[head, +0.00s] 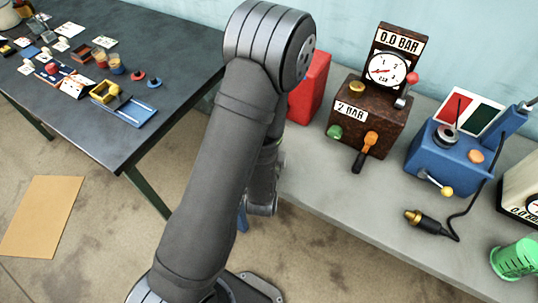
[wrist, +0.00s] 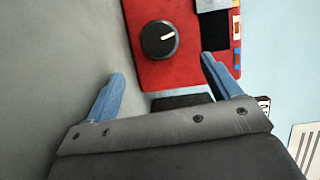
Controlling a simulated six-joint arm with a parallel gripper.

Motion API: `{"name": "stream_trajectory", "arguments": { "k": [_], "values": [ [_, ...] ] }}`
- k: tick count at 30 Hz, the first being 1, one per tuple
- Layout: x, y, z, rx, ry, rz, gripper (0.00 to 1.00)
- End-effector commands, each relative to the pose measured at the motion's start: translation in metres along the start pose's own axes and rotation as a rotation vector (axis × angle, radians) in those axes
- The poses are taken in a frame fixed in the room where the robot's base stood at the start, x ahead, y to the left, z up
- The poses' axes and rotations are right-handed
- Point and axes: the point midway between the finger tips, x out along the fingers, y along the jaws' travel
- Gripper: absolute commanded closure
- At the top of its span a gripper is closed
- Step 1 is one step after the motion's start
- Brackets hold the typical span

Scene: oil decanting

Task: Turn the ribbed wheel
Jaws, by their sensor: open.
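In the wrist view a round black knob (wrist: 157,42) with a white pointer mark is on the face of a red box (wrist: 188,70). It is the only wheel-like part there; I cannot make out ribs on its rim. My gripper (wrist: 162,68) is open, its two blue fingers apart and nothing between them. The knob lies beyond the fingertips, roughly between their lines, and looks clear of both. In the head view the red box (head: 312,85) is partly hidden behind my arm, and its knob is not visible.
Right of the red box on the grey bench (head: 330,205) stand a brown gauge box (head: 355,125) with levers, a blue device (head: 440,160) with a cable, and a green cup (head: 514,259). A dark table (head: 150,50) with small items is at left.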

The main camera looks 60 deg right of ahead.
Motion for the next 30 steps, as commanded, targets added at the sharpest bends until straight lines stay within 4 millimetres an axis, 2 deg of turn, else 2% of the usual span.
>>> {"name": "stream_trajectory", "arguments": {
  "k": [1, 6, 12, 26, 30],
  "values": [
    [-0.013, 0.001, -0.001, 0.002, 0.002, 0.005, 0.18],
    [-0.050, 0.001, -0.001, 0.003, 0.003, 0.005, 0.18],
    [-0.073, 0.001, -0.001, 0.001, 0.002, 0.002, 0.18],
    [-0.078, 0.000, 0.000, -0.005, 0.000, 0.000, 0.18],
    [-0.072, -0.003, 0.001, -0.093, 0.013, 0.017, 0.18]
  ]
}}
